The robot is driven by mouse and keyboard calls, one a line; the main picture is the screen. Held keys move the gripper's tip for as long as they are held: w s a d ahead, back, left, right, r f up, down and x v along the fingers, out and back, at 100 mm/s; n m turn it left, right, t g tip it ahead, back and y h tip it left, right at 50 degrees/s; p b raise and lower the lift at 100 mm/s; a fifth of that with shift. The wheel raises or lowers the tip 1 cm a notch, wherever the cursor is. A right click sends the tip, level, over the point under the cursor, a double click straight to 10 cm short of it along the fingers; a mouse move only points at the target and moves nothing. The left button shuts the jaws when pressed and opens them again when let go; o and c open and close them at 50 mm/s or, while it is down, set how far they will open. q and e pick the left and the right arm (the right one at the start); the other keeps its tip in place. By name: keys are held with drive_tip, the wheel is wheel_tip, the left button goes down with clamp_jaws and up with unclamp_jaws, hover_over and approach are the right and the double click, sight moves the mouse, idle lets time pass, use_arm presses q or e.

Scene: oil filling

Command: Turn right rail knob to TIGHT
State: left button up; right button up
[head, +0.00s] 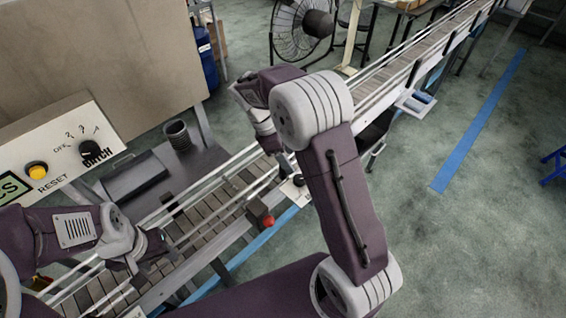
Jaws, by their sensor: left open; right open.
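A small white plate (296,193) with a dark knob (299,181) sits at the near side of the conveyor, partly hidden by my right arm. Its markings and the knob's pointer are too small to read. My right gripper (270,143) is open above the conveyor, up and left of the plate and apart from it. My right forearm crosses just right of the plate. My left gripper (158,246) is open over the conveyor slats at the lower left, away from the plate.
The slatted conveyor (233,190) runs from lower left to upper right between metal rails. A red button (268,221) on a small box sits on its near side. A control panel (62,150) with an orange reset button and black batch knob stands at left. Open floor lies at right.

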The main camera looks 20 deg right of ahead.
sight(299, 179)
drive_tip(key=x, duration=0.6)
drive_tip(key=s+p+x, duration=0.1)
drive_tip(key=x, duration=0.2)
drive_tip(key=shift+s+a, duration=0.1)
drive_tip(key=shift+a, duration=0.2)
clamp_jaws()
